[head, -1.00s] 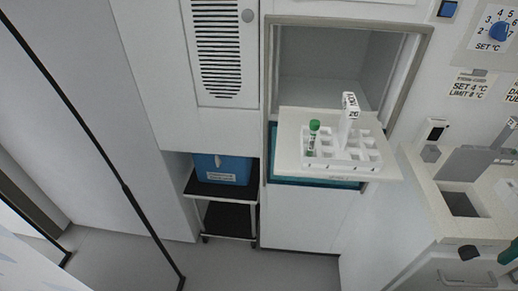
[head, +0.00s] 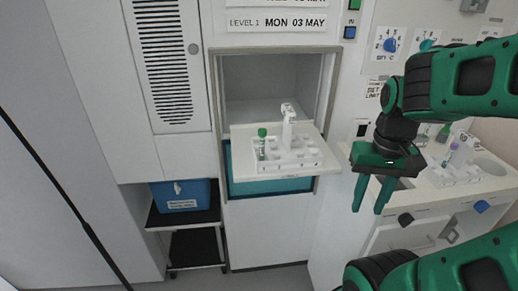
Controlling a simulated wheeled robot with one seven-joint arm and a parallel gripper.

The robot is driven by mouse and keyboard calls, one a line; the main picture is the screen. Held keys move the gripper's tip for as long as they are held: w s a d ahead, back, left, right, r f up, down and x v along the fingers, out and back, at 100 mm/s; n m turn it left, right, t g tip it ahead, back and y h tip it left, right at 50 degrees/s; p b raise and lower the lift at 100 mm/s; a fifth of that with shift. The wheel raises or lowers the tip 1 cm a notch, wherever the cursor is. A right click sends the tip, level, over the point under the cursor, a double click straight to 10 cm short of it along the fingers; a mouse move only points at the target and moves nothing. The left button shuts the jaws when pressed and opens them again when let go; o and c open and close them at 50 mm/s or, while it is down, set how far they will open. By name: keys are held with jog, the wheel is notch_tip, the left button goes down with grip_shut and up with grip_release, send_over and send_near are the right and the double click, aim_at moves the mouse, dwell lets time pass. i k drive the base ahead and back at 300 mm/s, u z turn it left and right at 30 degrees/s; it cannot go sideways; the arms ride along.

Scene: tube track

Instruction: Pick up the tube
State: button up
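The tube (head: 262,144) has a green cap and stands upright in the left part of a white rack (head: 292,164). The rack sits on a pale shelf (head: 240,168) that juts out from an open wall hatch. A white upright tag or handle (head: 288,127) rises from the rack behind and right of the tube. My gripper (head: 369,209) is to the right of the shelf, apart from the tube and lower in the picture. Its two green fingers point down and are spread, with nothing between them.
A second white rack (head: 455,174) with tubes stands on the counter (head: 425,205) at the right, partly behind my arm. A blue box (head: 181,196) sits on a dark trolley (head: 188,218) below left. The space in front of the shelf is clear.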

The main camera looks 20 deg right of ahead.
aim_at(261, 132)
jog(key=u, duration=3.1)
jog(key=i, duration=0.6)
jog(key=z, duration=2.55)
